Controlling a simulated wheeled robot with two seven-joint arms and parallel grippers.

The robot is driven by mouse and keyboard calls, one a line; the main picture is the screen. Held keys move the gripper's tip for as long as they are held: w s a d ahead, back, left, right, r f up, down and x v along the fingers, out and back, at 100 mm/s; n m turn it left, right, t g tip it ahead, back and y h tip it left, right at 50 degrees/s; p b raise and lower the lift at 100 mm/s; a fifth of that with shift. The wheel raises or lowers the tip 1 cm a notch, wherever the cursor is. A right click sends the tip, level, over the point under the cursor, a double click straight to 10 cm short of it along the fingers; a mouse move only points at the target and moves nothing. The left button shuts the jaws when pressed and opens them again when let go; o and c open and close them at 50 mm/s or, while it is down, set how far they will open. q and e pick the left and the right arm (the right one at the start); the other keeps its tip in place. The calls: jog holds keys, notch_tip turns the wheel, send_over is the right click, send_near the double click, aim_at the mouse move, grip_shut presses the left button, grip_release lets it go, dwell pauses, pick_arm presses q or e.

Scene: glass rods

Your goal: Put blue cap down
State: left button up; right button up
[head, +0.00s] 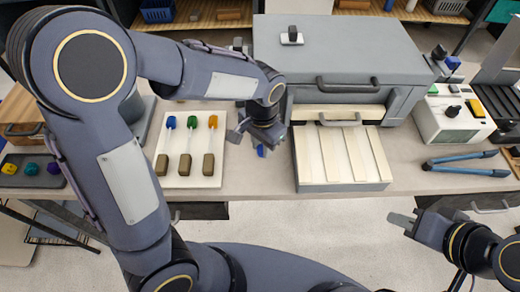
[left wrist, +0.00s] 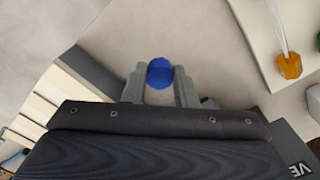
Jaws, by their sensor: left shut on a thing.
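My left gripper (head: 250,136) is shut on the blue cap (head: 261,151), in the gap between the white board and the slatted drawer. In the left wrist view the blue cap (left wrist: 160,72) sits between the two fingertips (left wrist: 160,80), above the pale tabletop. I cannot tell how high it is, or whether it touches the table. My right gripper (head: 408,222) is in front of the table, away from the cap, with no object visible in it. Its finger gap is unclear.
The white board (head: 190,134) holds three rods with blue, green and orange ends and brown blocks. A dark tray (head: 30,181) with coloured caps is at left. The slatted drawer (head: 342,157) juts out below the grey box (head: 340,60). Blue-handled pliers (head: 466,164) lie right.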

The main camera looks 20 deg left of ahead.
aim_at(260, 147)
pick_arm(q)
jog(key=shift+w+a+f, duration=0.15)
jog(key=shift+f, duration=0.2)
jog(key=shift+w+a+f, duration=0.15)
jog(key=shift+f, duration=1.6)
jog(key=shift+f, duration=0.2)
jog(key=o, duration=1)
jog(key=shift+c, duration=0.2)
jog(key=shift+r, duration=0.1)
notch_tip(260, 147, up, 12)
jog(key=shift+r, duration=0.2)
